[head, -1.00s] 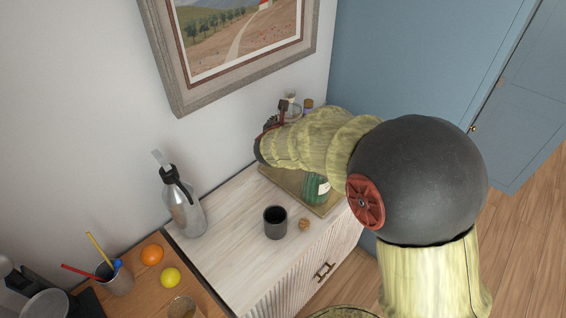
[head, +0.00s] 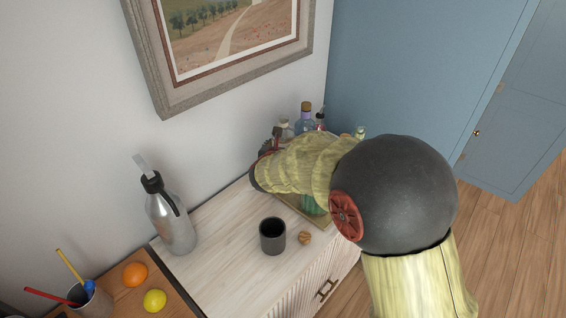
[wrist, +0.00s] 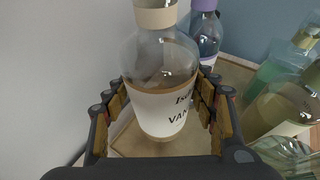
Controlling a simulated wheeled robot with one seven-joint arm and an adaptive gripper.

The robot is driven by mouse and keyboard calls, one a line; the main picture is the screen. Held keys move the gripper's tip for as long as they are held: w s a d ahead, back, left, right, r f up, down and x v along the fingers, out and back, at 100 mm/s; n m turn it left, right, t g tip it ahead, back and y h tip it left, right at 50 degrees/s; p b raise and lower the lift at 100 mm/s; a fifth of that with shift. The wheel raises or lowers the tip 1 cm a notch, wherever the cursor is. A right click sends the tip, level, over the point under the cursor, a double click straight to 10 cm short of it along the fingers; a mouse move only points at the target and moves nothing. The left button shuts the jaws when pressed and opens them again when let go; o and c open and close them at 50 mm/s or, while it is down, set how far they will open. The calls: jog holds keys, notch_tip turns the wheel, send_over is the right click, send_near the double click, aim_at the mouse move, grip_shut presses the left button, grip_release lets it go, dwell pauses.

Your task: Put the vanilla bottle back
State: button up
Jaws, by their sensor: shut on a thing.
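The vanilla bottle (wrist: 160,90) is clear glass with a pale cap and a white label reading "VAN" in the wrist view. My gripper (wrist: 160,100) is shut around its lower body, one finger row on each side. The bottle looks upright above or on the tray (wrist: 130,142); I cannot tell whether its base touches. In the head view my gripper (head: 266,153) is at the tray's wall side, partly hidden by my forearm, with the vanilla bottle's top (head: 284,125) just behind it.
A blue bottle (wrist: 206,38) and green bottles (wrist: 285,100) stand close on the right. The white wall is close on the left. A dark mug (head: 272,237), small brown object (head: 304,238) and steel bottle (head: 170,220) stand on the cabinet (head: 225,235), with bare surface between.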

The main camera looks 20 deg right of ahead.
jog(key=shift+f+b, duration=0.95)
jog(key=shift+f, duration=1.55)
jog(key=shift+f, duration=0.15)
jog(key=o, duration=1.8)
jog(key=shift+f, duration=0.15)
jog(key=shift+o, duration=0.6)
jog(key=shift+s+a+r, duration=0.15)
jog(key=shift+r, duration=0.15)
jog(key=p+v, duration=0.3)
jog(key=v, duration=0.8)
jog(key=shift+s+a, duration=0.2)
